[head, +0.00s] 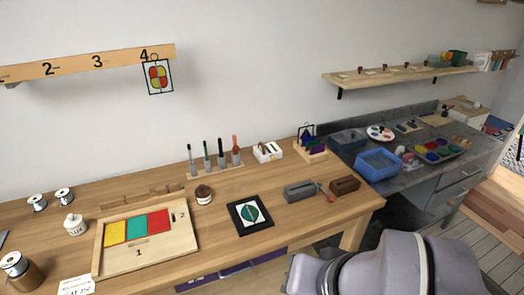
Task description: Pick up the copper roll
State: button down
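A roll with a pale top and a brown, copper-like lower part (20,272) stands on the wooden table at the bottom left, partly cut off by the picture's edge. It looks like the copper roll, but I cannot be sure. Two smaller silvery rolls, one at the left (37,203) and one beside it (64,196), stand farther back. Part of my grey arm fills the bottom right of the picture. My gripper is not visible, so I cannot see its state or anything in it.
A wooden tray (178,254) with yellow, green and red panels lies right of the brown roll. A white card (76,286) and a small white jar (75,225) are near the roll. A black-framed leaf panel (238,228) and grey block (299,191) lie farther right.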

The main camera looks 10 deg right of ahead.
aim_at(261, 146)
jog(key=i+l+u, duration=0.65)
jog(key=l, duration=0.25)
jog(key=i+l+u, duration=0.2)
jog(key=l+u, duration=0.2)
jog(key=l, duration=0.3)
jog(key=i+l+u, duration=0.2)
jog(key=l, duration=0.2)
jog(key=k+j, duration=0.05)
jog(key=k, duration=0.05)
